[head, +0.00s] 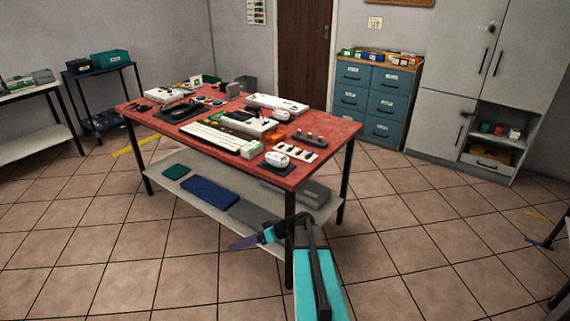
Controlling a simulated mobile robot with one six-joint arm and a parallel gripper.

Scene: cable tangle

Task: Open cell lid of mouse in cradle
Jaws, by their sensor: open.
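A small white mouse-shaped thing (276,159) rests on a dark base (279,170) near the front right corner of the red table (190,146). It looks like the mouse in its cradle, but it is too small to be sure, and I cannot make out its cell lid. My gripper (240,244) is in front of the table, below the tabletop and well apart from the mouse, pointing left. It is empty and open, though its fingers are small in this view.
A white keyboard (215,137), a switch strip (309,139) and several devices crowd the tabletop. The lower shelf (180,190) holds flat boxes. A black table leg (289,230) stands by my arm. Blue drawers (374,100) are behind. The tiled floor in front is largely clear.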

